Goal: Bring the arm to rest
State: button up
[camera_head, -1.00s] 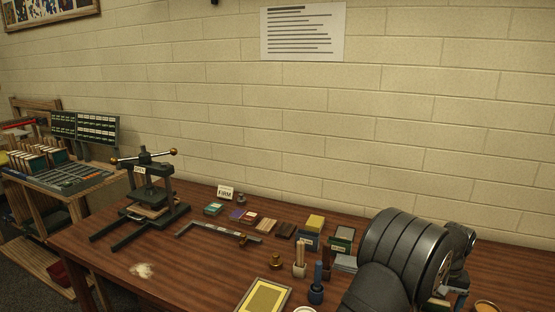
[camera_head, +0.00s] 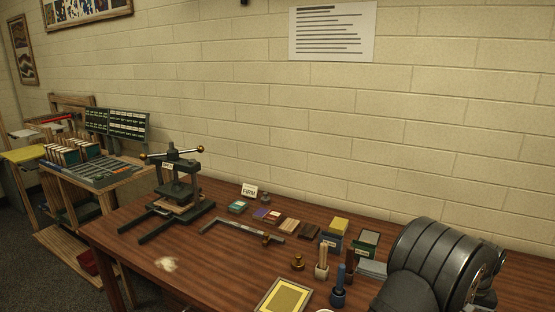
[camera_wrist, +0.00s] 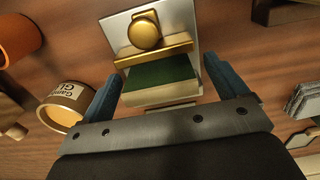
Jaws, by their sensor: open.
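My arm (camera_head: 435,262) shows at the lower right of the head view, bent over the wooden table (camera_head: 240,270). My gripper (camera_wrist: 162,68) shows only in the wrist view, its two blue fingers spread wide. Between and beyond the fingers is a green-topped block (camera_wrist: 162,80) with a brass bar (camera_wrist: 153,50) and a round brass knob (camera_wrist: 145,30) in line with it. I see no finger closed on it. I cannot tell whether the fingers touch it. The gripper is hidden in the head view.
A small tub with a glue label (camera_wrist: 66,105) and an orange round container (camera_wrist: 16,38) lie left of the gripper. A dark screw press (camera_head: 180,190) stands at the table's left. A yellow-filled frame (camera_head: 285,297) and a blue-handled tool (camera_head: 339,288) are left of my arm.

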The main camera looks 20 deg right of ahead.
notch_tip(320, 180, up, 11)
jog(key=shift+r, duration=0.2)
notch_tip(320, 180, down, 12)
jog(key=shift+f, duration=0.15)
notch_tip(320, 180, up, 11)
jog(key=shift+f, duration=0.1)
jog(key=s+a, duration=0.4)
jog(key=a, duration=0.6)
jog(key=s+a, duration=0.4)
jog(key=a, duration=0.5)
jog(key=w+f, duration=0.2)
jog(key=w, duration=0.1)
jog(key=w+f, duration=0.3)
jog(key=w, duration=0.1)
jog(key=w+f, duration=0.2)
jog(key=w, duration=0.2)
jog(key=shift+w+a+f, duration=0.1)
jog(key=shift+w+f, duration=0.15)
jog(key=shift+f, duration=0.35)
